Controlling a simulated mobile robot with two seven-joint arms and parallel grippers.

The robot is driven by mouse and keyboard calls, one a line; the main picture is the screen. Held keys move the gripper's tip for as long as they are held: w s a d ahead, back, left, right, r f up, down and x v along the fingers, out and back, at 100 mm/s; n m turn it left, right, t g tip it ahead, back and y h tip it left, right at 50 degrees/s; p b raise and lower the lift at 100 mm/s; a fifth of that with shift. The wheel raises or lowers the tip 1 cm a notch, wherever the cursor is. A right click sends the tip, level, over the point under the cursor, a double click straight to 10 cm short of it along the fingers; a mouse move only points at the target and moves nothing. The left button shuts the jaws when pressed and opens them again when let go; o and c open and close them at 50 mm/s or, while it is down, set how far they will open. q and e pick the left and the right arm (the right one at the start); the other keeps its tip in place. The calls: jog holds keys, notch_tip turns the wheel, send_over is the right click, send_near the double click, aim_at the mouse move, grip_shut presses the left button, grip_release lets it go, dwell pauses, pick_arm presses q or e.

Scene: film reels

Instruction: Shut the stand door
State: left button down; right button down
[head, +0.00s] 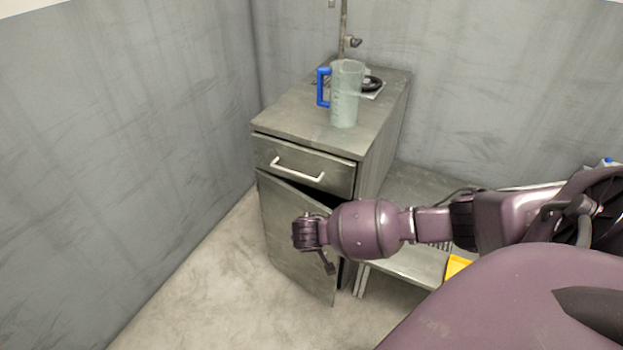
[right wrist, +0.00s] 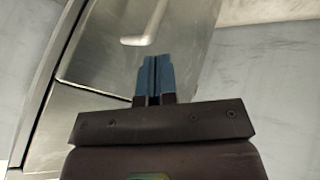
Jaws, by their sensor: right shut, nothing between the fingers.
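The grey metal stand (head: 300,125) stands in the corner with its drawer (head: 290,165) closed. Its door (head: 285,235) below is ajar: the right edge stands out from the body and a dark gap shows above it. My right arm crosses from the right in front of the door. My right gripper (head: 326,265) is near the door's outer face; contact cannot be told. In the right wrist view, the right gripper's blue fingertips (right wrist: 155,62) are together and empty, before a grey metal panel with a pale handle (right wrist: 145,25). My left gripper is not in view.
A clear measuring jug (head: 347,95) with a blue handle stands on the stand, with a dark round object behind it. A low metal shelf (head: 415,255) with a yellow item (head: 458,267) is right of the stand. Bare floor (head: 220,290) lies in front and left.

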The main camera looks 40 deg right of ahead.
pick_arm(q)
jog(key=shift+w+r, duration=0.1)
pick_arm(e)
jog(key=shift+d, duration=0.1)
jog(key=d, duration=0.1)
jog(key=d+n+p, duration=0.1)
jog(key=d, duration=0.1)
jog(key=shift+w+d+r+t+y, duration=0.1)
jog(key=shift+d+r+t+y, duration=0.05)
jog(key=shift+t+y, duration=0.15)
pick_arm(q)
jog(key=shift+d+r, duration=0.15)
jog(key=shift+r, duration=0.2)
pick_arm(e)
jog(key=shift+n, duration=0.3)
jog(key=d, duration=0.4)
jog(key=shift+w+f, duration=0.2)
jog(key=shift+w, duration=0.05)
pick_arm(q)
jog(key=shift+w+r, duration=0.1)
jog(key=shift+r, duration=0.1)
